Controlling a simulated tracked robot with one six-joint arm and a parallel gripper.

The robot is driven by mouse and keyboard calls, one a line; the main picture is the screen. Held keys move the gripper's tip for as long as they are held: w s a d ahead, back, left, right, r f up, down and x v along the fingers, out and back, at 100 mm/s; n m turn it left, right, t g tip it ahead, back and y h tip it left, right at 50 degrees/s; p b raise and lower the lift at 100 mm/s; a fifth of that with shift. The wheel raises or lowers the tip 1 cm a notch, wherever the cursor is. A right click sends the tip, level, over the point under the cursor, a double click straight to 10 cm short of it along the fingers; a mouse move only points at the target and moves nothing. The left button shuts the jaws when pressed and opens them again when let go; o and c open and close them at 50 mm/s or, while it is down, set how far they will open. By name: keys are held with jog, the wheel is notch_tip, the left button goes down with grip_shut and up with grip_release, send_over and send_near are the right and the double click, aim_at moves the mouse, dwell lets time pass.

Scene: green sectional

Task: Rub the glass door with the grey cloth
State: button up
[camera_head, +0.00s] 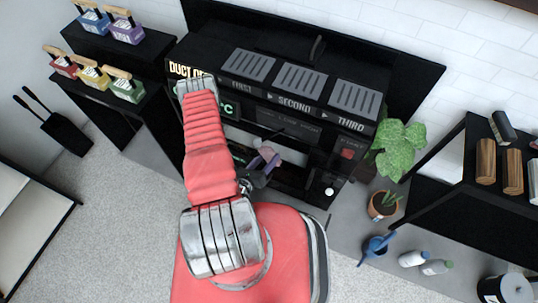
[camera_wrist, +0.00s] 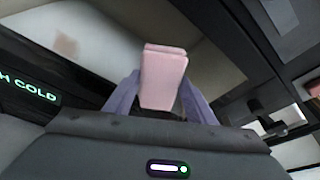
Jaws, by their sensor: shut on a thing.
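My gripper (camera_head: 259,170) is shut on a pale pink, folded cloth-like piece (camera_head: 267,153), and no grey cloth shows. In the wrist view the pink piece (camera_wrist: 163,78) stands up between the two lavender fingers (camera_wrist: 160,100). The gripper is in front of the black machine's lower opening, near the glass door (camera_head: 293,155). In the wrist view a light pane (camera_wrist: 110,30) framed in dark edges lies behind the piece, with a brownish smudge (camera_wrist: 66,45) at its upper left. I cannot tell whether the piece touches the glass. My arm hides the machine's left part.
The black machine (camera_head: 300,95) has several grey vents on top. A blue watering can (camera_head: 375,247) and bottles (camera_head: 412,259) are on the floor.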

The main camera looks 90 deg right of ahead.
aim_at(250, 144)
jog(key=shift+w+d, duration=0.4)
jog(key=shift+w, duration=0.25)
jog(key=shift+w+d, duration=0.35)
jog(key=shift+w, duration=0.3)
jog(key=shift+w+d, duration=0.3)
jog(key=shift+w, duration=0.5)
jog(key=shift+w+d, duration=0.25)
jog(key=shift+w, duration=0.55)
jog(key=shift+w, duration=0.1)
jog(key=shift+w+d, duration=0.45)
jog(key=shift+w, duration=0.3)
jog(key=shift+w+d, duration=0.45)
jog(key=shift+w, duration=0.25)
jog(key=shift+w+r, duration=0.1)
